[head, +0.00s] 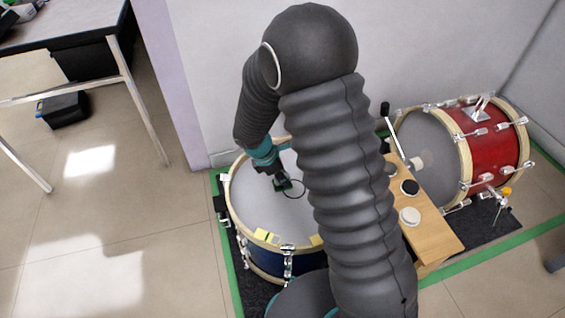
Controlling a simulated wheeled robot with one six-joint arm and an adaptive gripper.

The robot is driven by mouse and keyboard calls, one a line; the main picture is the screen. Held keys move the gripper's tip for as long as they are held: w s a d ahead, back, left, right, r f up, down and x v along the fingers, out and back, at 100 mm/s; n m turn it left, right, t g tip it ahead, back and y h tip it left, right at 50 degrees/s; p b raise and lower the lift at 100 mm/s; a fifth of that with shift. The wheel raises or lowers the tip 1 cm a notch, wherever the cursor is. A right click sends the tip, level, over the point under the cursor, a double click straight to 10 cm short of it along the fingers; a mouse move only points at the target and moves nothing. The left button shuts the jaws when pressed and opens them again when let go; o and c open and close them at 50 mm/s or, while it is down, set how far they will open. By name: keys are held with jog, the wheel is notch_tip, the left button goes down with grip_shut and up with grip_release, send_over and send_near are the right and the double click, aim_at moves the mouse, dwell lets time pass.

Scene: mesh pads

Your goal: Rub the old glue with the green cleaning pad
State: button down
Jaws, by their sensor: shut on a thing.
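My gripper (279,179) is over the pale head of the blue drum (250,200), small and dark in the head view. It is shut on a small dark green piece, which looks like the green cleaning pad (284,185). The pad is at or just above the drum head; I cannot tell if it touches. A thin dark curved line (298,195) shows beside the pad. I cannot make out the old glue for certain. My arm hides the right part of the drum head.
Yellow pieces (262,234) sit at the drum's near rim. A wooden board (430,235) to the right holds a black round pad (409,187) and a white one (409,216). A red drum (485,145) lies on its side behind. Open floor lies left.

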jog(key=shift+r+p, duration=1.85)
jog(key=shift+r, duration=0.65)
